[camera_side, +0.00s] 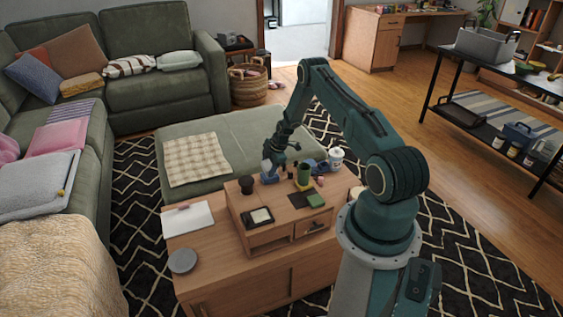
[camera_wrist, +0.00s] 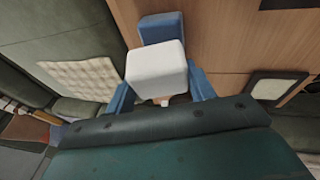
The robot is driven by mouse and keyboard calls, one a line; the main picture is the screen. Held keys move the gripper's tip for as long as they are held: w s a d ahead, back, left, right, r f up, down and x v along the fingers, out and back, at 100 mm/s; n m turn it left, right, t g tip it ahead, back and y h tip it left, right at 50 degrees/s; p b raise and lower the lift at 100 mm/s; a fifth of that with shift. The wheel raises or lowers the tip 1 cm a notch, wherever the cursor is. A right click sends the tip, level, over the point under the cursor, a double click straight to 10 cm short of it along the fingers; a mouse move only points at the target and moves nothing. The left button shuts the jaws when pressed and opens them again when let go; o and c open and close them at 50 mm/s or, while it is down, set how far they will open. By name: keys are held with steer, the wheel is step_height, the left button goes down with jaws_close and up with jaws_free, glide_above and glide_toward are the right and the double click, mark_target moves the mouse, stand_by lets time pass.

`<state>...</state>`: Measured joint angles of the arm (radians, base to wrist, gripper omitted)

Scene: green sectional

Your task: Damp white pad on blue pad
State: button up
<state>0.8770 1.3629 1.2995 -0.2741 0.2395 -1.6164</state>
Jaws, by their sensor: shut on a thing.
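The white pad (camera_wrist: 156,68) is a rounded block held between the two blue fingers of my gripper (camera_wrist: 160,88). In the side view, the white pad (camera_side: 266,167) shows small and pale below my gripper (camera_side: 273,160). The blue pad (camera_wrist: 162,28) lies on the wooden surface, partly hidden behind the white pad in the wrist view. In the side view, the blue pad (camera_side: 269,179) is at the far edge of the raised wooden box, just under the white pad. I cannot tell whether the two pads touch.
A white cup (camera_side: 336,156) stands behind. The lower tabletop holds a white board (camera_side: 188,219) and a grey disc (camera_side: 183,261).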

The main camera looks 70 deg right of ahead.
steer(key=shift+f, duration=0.65)
stand_by(1.8)
steer(key=shift+r, duration=3.6)
steer(key=shift+w+a, duration=0.1)
steer(key=w+a+r+m+h, duration=0.1)
steer(key=w+a+r+m, duration=0.15)
steer(key=a, duration=0.45)
steer(key=w+a+r+m, duration=0.1)
steer(key=a+r, duration=0.2)
steer(key=a, duration=0.4)
steer(key=w+a+r+m+h, duration=0.1)
steer(key=w+a+r, duration=0.15)
steer(key=a, duration=0.45)
steer(key=s+a+r+m, duration=0.2)
steer(key=s+a+r, duration=0.2)
steer(key=a, duration=0.5)
steer(key=s+a+r+m+g+h, duration=0.1)
steer(key=s+a+r+m, duration=0.2)
steer(key=a+r, duration=0.3)
steer(key=s+a, duration=0.1)
steer(key=a, duration=0.3)
steer(key=shift+r, duration=0.3)
